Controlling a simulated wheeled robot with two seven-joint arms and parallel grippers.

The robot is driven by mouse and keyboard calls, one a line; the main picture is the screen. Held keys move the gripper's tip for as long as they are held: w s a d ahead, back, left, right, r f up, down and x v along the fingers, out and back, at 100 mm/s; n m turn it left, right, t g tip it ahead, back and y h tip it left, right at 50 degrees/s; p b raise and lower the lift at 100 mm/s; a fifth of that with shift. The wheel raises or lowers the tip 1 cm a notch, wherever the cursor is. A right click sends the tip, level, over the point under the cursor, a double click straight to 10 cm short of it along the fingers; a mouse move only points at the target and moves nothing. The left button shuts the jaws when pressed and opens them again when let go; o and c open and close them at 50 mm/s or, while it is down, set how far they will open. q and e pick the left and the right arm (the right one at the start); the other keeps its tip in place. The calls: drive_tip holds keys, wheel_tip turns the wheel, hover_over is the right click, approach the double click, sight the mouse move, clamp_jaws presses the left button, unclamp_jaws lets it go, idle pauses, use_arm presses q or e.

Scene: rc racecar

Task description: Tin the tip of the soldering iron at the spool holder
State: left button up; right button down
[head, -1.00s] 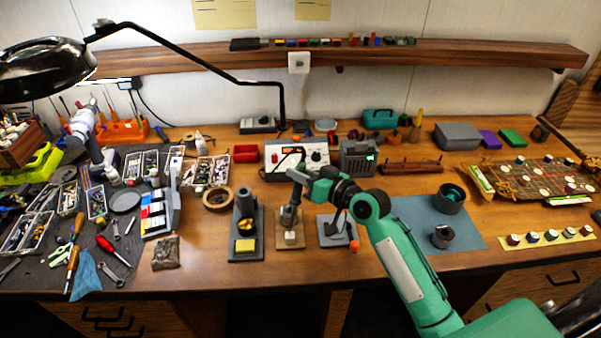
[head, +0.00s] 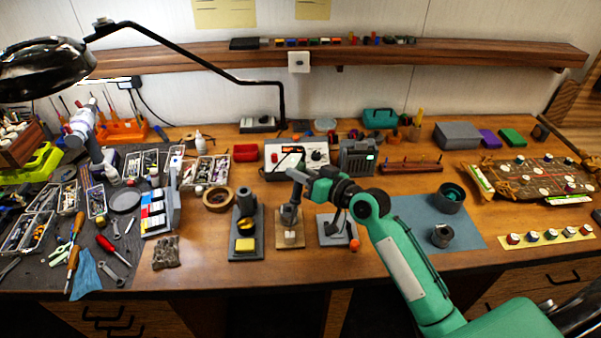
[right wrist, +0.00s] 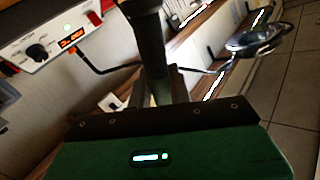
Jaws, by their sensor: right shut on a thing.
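My right gripper (head: 297,177) is above the small stands at the middle of the bench. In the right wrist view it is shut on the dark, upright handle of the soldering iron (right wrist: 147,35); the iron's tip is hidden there. In the head view a small wooden-based stand (head: 290,242), which looks like the spool holder, stands below the gripper. A dark grey part shows just above its base. I cannot tell whether the iron's tip touches anything. A dark spool (head: 441,236) lies on the blue mat (head: 405,212). My left gripper is not in view.
A grey stand with a yellow sponge (head: 245,245) is left of the wooden base, and another grey stand (head: 333,232) is right of it. The soldering station (head: 297,158) is behind. A black lamp arm (head: 190,58) crosses above. Bare bench lies in front.

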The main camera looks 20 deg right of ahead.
sight(300, 165)
drive_tip(key=shift+f+b, duration=0.5)
drive_tip(key=shift+f, duration=0.1)
idle(0.9)
idle(2.5)
wheel_tip(300, 165, up, 6)
drive_tip(key=p, duration=0.5)
drive_tip(key=shift+r+p, duration=0.1)
drive_tip(key=shift+p, duration=0.25)
